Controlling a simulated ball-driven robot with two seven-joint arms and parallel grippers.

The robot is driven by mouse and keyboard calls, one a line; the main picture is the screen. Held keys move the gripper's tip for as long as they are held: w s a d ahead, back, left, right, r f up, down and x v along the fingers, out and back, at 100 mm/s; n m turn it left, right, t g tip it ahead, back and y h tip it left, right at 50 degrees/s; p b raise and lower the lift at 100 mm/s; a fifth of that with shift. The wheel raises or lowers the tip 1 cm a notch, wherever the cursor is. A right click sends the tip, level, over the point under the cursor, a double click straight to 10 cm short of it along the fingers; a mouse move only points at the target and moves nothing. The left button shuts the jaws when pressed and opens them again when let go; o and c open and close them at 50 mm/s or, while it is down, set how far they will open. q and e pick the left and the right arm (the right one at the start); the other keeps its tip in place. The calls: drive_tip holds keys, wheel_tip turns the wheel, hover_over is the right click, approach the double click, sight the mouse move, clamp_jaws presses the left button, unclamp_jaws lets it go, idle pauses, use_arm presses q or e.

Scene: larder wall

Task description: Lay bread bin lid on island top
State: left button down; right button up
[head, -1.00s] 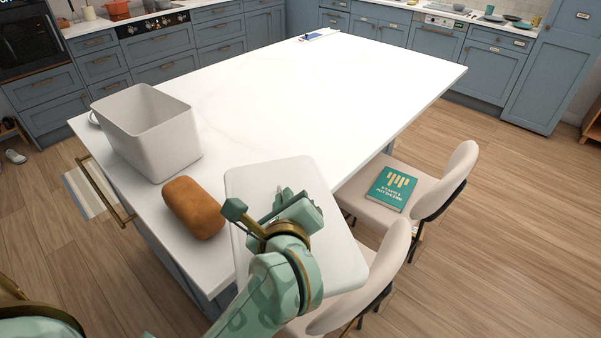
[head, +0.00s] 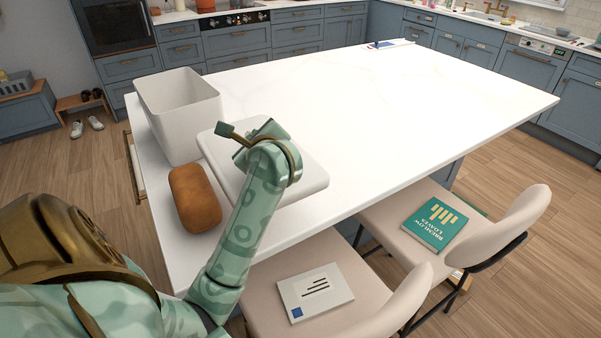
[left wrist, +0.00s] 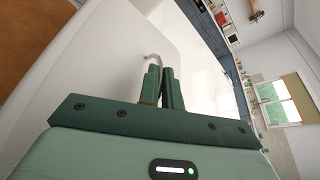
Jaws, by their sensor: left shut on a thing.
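The white bread bin lid (head: 310,178) is over the near left part of the white island top (head: 400,95), beside the loaf. My left gripper (head: 262,134) is above the lid. In the left wrist view its fingers (left wrist: 163,88) are close together at the lid's small handle (left wrist: 152,58), and the lid (left wrist: 110,65) fills much of the left side. I cannot tell whether the lid's underside touches the top. The open white bread bin (head: 185,125) stands behind and left of the lid. My right gripper is out of view.
A brown loaf (head: 195,198) lies close to the lid's left side. Chairs stand along the near edge, one with a white book (head: 315,292), another with a green book (head: 440,222). The island's middle and far right are clear; a small blue item (head: 382,45) lies at the back.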

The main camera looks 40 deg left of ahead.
use_arm(q)
drive_tip(key=w+f, duration=0.1)
drive_tip(key=w, duration=0.2)
drive_tip(key=w+f+b, duration=0.1)
drive_tip(key=w, duration=0.1)
drive_tip(key=w+f+b, duration=0.1)
drive_tip(key=w+f, duration=0.1)
drive_tip(key=w, duration=0.1)
drive_tip(key=shift+w+d, duration=0.25)
drive_tip(key=shift+w, duration=0.05)
drive_tip(key=w+f, duration=0.1)
drive_tip(key=f, duration=0.1)
drive_tip(key=w+f+b, duration=0.1)
drive_tip(key=w, duration=0.1)
drive_tip(key=w+f+b, duration=0.1)
drive_tip(key=f, duration=0.1)
drive_tip(key=shift+w+d+f, duration=0.25)
drive_tip(key=shift+w+f, duration=0.05)
drive_tip(key=shift+w, duration=0.05)
wheel_tip(320, 180, down, 3)
drive_tip(key=shift+w+f+b, duration=0.1)
drive_tip(key=shift+b, duration=0.45)
drive_tip(key=shift+f, duration=0.1)
drive_tip(key=c, duration=1.6)
unclamp_jaws()
